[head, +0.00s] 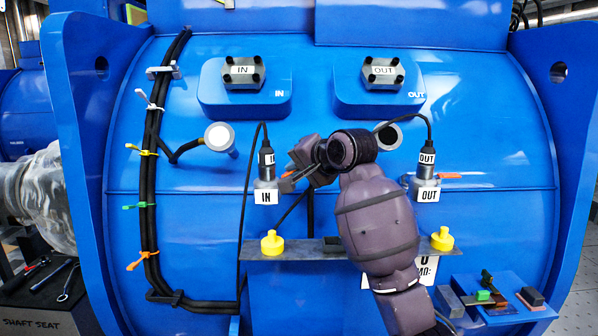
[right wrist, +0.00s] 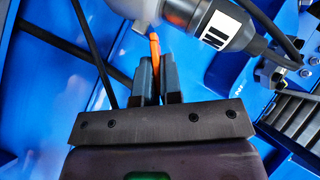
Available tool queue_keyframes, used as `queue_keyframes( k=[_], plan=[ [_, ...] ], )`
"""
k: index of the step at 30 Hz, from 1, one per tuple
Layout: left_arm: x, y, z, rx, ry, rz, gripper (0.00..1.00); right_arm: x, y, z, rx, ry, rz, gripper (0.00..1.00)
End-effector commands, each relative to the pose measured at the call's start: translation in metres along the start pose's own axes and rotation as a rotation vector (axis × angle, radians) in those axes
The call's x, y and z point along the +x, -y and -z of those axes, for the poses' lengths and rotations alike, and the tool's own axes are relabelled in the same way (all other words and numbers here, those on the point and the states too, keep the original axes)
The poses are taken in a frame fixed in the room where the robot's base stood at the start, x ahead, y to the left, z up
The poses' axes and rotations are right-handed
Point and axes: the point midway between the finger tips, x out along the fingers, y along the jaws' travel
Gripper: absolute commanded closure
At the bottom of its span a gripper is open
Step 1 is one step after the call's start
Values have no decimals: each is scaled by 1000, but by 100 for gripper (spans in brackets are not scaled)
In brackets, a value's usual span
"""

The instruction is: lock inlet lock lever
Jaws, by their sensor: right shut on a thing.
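The inlet lock lever is a small orange bar on the IN connector (head: 266,170), mostly hidden by my gripper in the head view. My right gripper (head: 289,181) reaches it from the right. In the right wrist view, the orange lever (right wrist: 155,48) stands between the two dark fingers of my right gripper (right wrist: 158,68), which are shut on it. The grey IN connector (right wrist: 215,25) with its white label lies just to the right there. My left gripper is not in view.
The OUT connector (head: 427,174) has an orange lever (head: 450,175) pointing right. Black cables hang by the IN connector. Below is a grey shelf (head: 300,250) with yellow knobs (head: 272,243). A blue tray (head: 490,316) holds small parts at lower right.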

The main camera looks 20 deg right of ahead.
Motion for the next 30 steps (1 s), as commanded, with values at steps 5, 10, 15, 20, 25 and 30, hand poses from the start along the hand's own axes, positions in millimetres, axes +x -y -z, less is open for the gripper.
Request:
queue_keyframes(
  k=[5,10,15,20,25,30],
  plan=[
    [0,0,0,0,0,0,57,0,8,1,-120,-2,-118,100],
    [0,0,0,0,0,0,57,2,13,-1,-223,-2,-223,100],
    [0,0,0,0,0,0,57,3,17,-2,-308,-1,-308,100],
    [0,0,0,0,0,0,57,4,20,-4,-367,-1,-367,100],
    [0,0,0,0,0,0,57,5,21,-5,-405,0,-405,100],
    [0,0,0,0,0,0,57,6,22,-5,-423,-1,-423,100]
  ],
)
